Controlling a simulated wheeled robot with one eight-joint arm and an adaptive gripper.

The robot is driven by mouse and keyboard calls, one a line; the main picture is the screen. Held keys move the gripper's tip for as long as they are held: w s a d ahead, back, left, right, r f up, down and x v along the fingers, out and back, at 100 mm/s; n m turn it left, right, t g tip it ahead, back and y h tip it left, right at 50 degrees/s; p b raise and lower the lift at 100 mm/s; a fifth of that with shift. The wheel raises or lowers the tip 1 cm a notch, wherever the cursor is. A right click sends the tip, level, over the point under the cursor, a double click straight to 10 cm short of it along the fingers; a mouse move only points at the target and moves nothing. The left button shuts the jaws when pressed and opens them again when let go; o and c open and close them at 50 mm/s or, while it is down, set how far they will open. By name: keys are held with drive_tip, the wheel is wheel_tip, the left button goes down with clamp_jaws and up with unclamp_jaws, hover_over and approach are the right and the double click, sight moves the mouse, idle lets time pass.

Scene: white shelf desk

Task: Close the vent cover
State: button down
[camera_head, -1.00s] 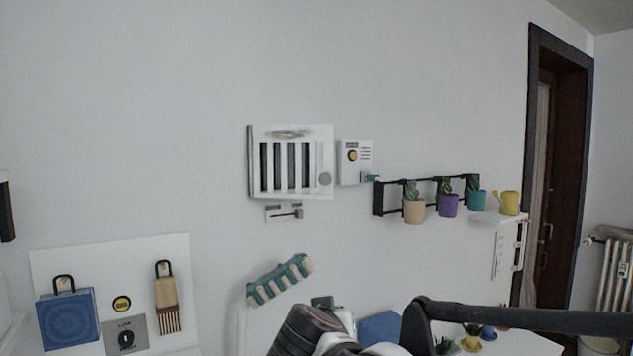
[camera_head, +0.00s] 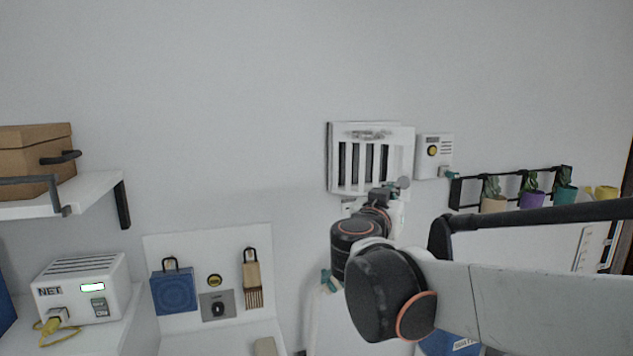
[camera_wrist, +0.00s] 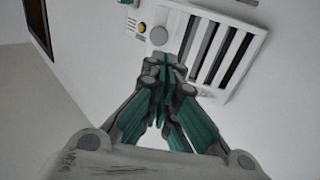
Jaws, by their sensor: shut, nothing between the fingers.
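My gripper (camera_head: 388,193) is at the cover's lower right, close to the knob. In the wrist view the teal-padded fingers of my gripper (camera_wrist: 168,72) are shut and empty, pointing toward the cover (camera_wrist: 201,43) and the knob (camera_wrist: 159,35). Contact cannot be made out. My arm hides part of the wall below the vent.
A white control box (camera_head: 434,157) is right of the vent, then a black rail (camera_head: 512,186) with potted plants. The wall above is clear.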

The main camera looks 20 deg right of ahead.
sight(408, 181)
drive_tip(key=p+x, duration=0.2)
drive_tip(key=x, duration=0.8)
drive_tip(key=shift+w, duration=0.15)
drive_tip(key=shift+d, duration=0.1)
drive_tip(key=shift+w+d+n+t+y, duration=0.25)
drive_tip(key=shift+d+n+t+y, duration=0.15)
drive_tip(key=shift+d+n+y, duration=0.1)
drive_tip(key=w+d+y, duration=0.1)
drive_tip(key=w+d+n+t+y+b, duration=0.1)
drive_tip(key=d, duration=0.1)
drive_tip(key=shift+w+f+n, duration=0.1)
drive_tip(key=shift+w+n, duration=0.05)
drive_tip(key=shift+n, duration=0.15)
drive_tip(key=shift+t+y, duration=0.3)
drive_tip(key=b+x, duration=0.2)
drive_tip(key=x, duration=0.5)
drive_tip(key=shift+d+b, duration=0.25)
drive_tip(key=shift+b, duration=0.15)
drive_tip(key=shift+b+x, duration=0.3)
drive_tip(key=shift+x, duration=0.8)
